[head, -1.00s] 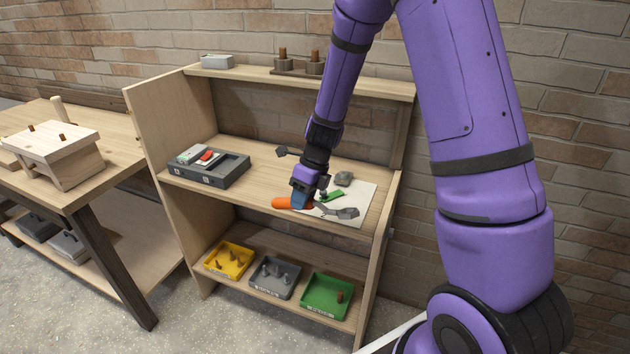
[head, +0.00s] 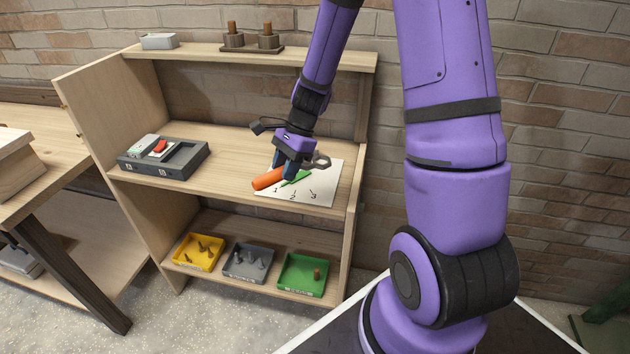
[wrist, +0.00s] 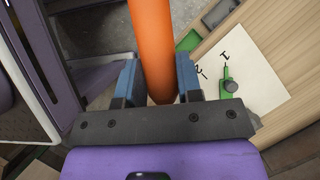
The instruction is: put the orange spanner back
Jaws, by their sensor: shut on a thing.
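My gripper (head: 287,170) is shut on the handle, just above the middle shelf at the paper. In the wrist view the orange handle (wrist: 152,40) runs between the two blue fingers of my gripper (wrist: 158,80); the spanner's head is not visible there. A grey tray with recesses (head: 192,163) stands on the left of the same shelf. It holds a red piece (head: 160,146) and a pale piece with green, and one wide recess looks empty.
A white sheet (head: 322,192) marked 1, 2, 3 lies under my gripper, with a green piece (wrist: 226,78) on it. Yellow (head: 197,262), grey (head: 233,270) and green (head: 290,287) bins stand on the lower shelf. The upper shelf (head: 200,54) overhangs behind. Bare shelf separates tray and sheet.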

